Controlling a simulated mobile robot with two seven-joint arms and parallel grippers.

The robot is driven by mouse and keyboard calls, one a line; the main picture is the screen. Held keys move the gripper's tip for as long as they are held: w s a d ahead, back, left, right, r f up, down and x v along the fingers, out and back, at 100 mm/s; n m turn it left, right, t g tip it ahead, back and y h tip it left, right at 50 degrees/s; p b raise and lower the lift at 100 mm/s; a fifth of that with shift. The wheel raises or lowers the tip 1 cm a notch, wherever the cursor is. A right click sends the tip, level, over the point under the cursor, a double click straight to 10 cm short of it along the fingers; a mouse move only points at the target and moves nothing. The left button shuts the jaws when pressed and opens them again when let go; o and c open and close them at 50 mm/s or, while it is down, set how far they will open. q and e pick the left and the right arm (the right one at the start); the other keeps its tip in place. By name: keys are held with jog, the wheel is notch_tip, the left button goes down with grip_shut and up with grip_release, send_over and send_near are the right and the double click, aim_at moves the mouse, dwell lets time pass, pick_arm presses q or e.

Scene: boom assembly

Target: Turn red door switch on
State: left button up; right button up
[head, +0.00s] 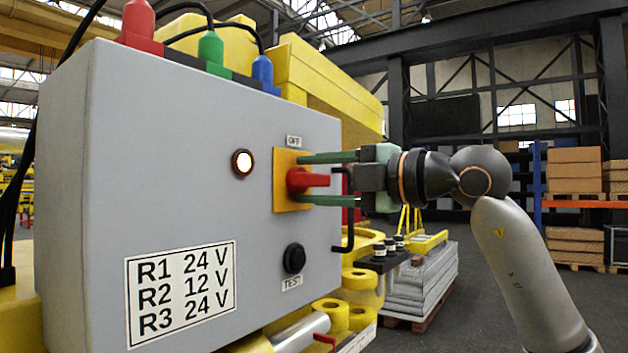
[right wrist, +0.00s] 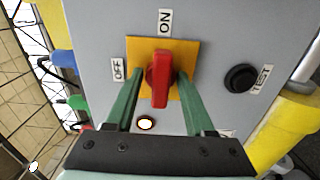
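The red switch (head: 306,181) sits on a yellow plate (head: 287,207) on the grey box door, with an OFF label above it in the head view. In the right wrist view the red switch handle (right wrist: 160,80) stands upright in the picture, in line with the ON label (right wrist: 165,22); the OFF label (right wrist: 118,69) is at its left. My right gripper (head: 328,179) is open, its green fingers above and below the handle in the head view. In the right wrist view my right gripper (right wrist: 160,92) shows gaps on both sides of the handle. My left gripper is out of view.
A lit round lamp (head: 242,163), a black TEST button (head: 294,258) and a voltage label (head: 182,290) are on the door. A black bar handle (head: 345,243) is at its right edge. Coloured cable plugs (head: 210,48) stand on top. Pallets (head: 575,185) are far right.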

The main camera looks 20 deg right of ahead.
jog(key=shift+s+d, duration=0.2)
jog(key=shift+s, duration=0.05)
jog(key=b+v, duration=0.2)
jog(key=v, duration=1)
jog(key=shift+d, duration=0.1)
